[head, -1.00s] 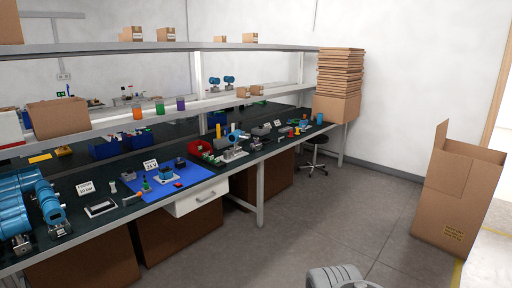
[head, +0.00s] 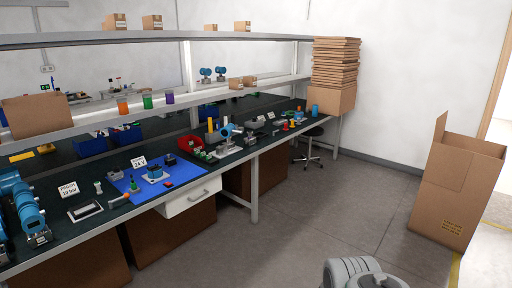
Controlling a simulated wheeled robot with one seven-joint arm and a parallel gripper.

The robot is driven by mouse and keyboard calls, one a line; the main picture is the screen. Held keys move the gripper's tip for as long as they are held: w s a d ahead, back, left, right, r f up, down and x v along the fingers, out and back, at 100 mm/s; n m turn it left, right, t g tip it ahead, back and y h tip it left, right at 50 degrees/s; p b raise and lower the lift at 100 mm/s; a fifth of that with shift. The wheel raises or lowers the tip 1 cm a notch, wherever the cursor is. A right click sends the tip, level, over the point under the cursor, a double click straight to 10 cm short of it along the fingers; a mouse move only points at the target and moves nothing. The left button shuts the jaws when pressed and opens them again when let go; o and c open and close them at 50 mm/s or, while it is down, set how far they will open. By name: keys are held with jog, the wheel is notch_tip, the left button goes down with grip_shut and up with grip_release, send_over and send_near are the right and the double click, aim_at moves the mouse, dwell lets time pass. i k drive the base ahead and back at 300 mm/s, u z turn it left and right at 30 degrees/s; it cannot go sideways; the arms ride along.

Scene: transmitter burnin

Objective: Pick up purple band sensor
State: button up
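I cannot pick out a sensor with a purple band for certain. A small purple cylinder (head: 169,97) stands on the lower shelf, right of a green cylinder (head: 147,101) and an orange cylinder (head: 122,107); I cannot tell whether it is the sensor. Small devices, one with a green part (head: 133,185), stand on the blue mat (head: 190,189) on the bench. My gripper is not in view; only a grey rounded part of my arm shows at the bottom edge.
The dark bench top (head: 105,221) runs along the wall with transmitters, a red bin (head: 191,144) and small parts on it. A stool (head: 308,150) stands at its far end. An open carton (head: 455,200) is at right. The floor (head: 315,215) between is clear.

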aim_at(249, 141)
jog(key=z, duration=0.4)
jog(key=i, duration=3.5)
jog(key=u, duration=1.25)
jog(key=i, duration=1)
jog(key=u, duration=0.7)
